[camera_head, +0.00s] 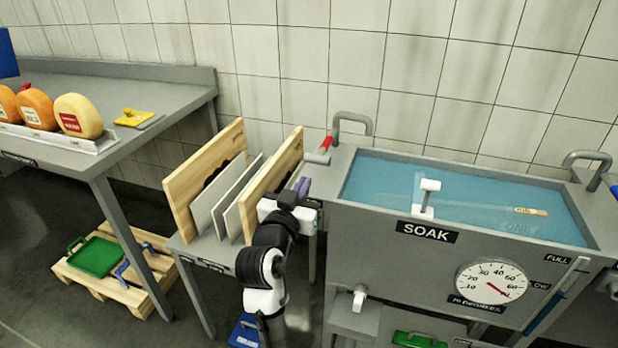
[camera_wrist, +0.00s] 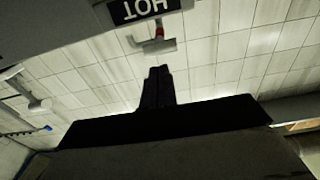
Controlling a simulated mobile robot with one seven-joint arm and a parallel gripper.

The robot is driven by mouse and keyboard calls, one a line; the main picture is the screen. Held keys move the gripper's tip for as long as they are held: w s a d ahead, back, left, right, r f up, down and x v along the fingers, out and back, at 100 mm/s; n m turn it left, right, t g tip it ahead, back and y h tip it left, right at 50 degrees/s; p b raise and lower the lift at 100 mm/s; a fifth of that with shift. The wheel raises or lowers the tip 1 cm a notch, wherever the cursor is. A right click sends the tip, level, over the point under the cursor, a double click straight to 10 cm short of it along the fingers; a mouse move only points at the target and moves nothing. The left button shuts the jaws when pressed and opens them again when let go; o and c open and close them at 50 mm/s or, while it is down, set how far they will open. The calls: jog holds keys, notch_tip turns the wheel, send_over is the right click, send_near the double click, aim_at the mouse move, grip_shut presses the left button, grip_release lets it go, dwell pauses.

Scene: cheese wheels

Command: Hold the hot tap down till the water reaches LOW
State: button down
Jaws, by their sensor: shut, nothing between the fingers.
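The hot tap (camera_head: 317,157), a pale lever with a red band, sits at the left back corner of the soak sink. It also shows in the wrist view (camera_wrist: 155,45) below the HOT label (camera_wrist: 143,9). My gripper (camera_head: 303,186) is shut and empty, just below and left of the tap. In the wrist view its fingertips (camera_wrist: 158,71) point at the tap, with a visible gap. The level gauge (camera_head: 545,310) is a slanted tube with blue in its lower part. The LOW label (camera_head: 541,286) is partly hidden. The FULL label (camera_head: 557,259) is above it.
The sink rim (camera_head: 450,157) surrounds blue water with a floating thermometer-like stick (camera_head: 525,211). The dial (camera_head: 491,282) is on the front. Upright boards (camera_head: 205,180) stand close left of my arm. Cheese wheels (camera_head: 78,116) are far left.

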jog(key=shift+b+v, duration=0.3)
jog(key=shift+v, duration=1.85)
jog(key=shift+f, duration=0.1)
